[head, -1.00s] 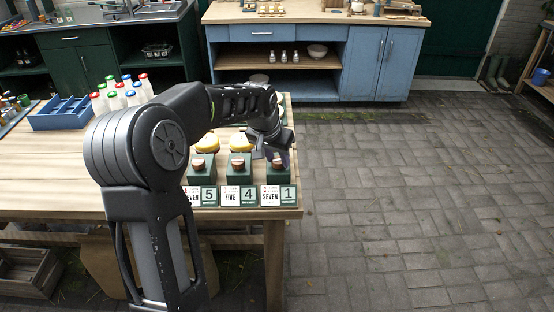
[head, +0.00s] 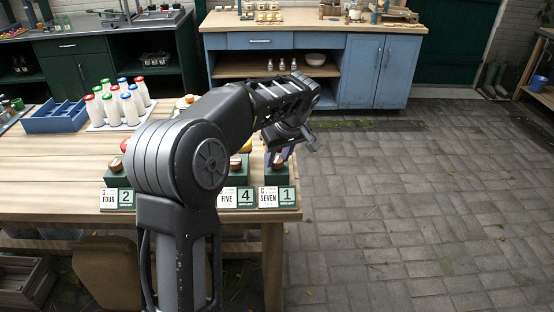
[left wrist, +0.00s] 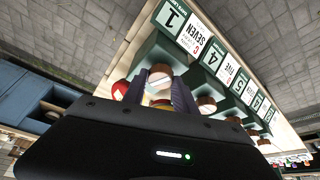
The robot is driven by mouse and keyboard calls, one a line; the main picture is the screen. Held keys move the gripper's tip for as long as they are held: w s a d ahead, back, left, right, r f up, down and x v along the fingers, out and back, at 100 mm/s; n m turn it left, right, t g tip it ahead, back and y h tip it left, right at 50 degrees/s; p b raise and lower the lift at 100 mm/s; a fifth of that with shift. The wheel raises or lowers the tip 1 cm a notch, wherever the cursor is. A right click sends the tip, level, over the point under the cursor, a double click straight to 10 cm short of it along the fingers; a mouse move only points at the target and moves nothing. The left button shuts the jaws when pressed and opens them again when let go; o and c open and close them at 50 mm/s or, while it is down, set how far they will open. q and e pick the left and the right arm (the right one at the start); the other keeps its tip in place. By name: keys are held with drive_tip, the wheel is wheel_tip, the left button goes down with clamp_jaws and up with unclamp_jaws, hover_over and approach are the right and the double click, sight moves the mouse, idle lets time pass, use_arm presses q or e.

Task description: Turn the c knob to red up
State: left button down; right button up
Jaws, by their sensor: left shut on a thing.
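The green block with the "SEVEN" and "1" cards stands at the table's front right corner. Its round brown knob (head: 277,161) shows beneath my left gripper (head: 282,152) in the head view. In the left wrist view, the knob (left wrist: 160,75) has a pale top and sits between the two fingers of my left gripper (left wrist: 160,92), which is shut on it. A red letter is on the "SEVEN" card (left wrist: 201,37); it looks like a c. The fingers partly hide the knob, and I cannot tell which way it is turned. My right gripper is out of view.
My left arm hides part of the row. Capped bottles (head: 120,103) and a blue divided box (head: 54,116) stand behind. The floor (head: 420,210) at right is clear.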

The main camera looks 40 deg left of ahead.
sight(287, 173)
use_arm(q)
drive_tip(key=n+g, duration=0.1)
drive_tip(key=n, duration=0.2)
drive_tip(key=shift+w+n, duration=0.1)
drive_tip(key=shift+n, duration=0.2)
drive_tip(key=shift+d, duration=0.1)
drive_tip(key=c, duration=1)
unclamp_jaws()
drive_tip(key=p+v, duration=0.1)
drive_tip(key=v, duration=0.6)
drive_tip(key=shift+d+r, duration=0.25)
drive_tip(key=shift+w+y, duration=0.15)
drive_tip(key=shift+y, duration=0.15)
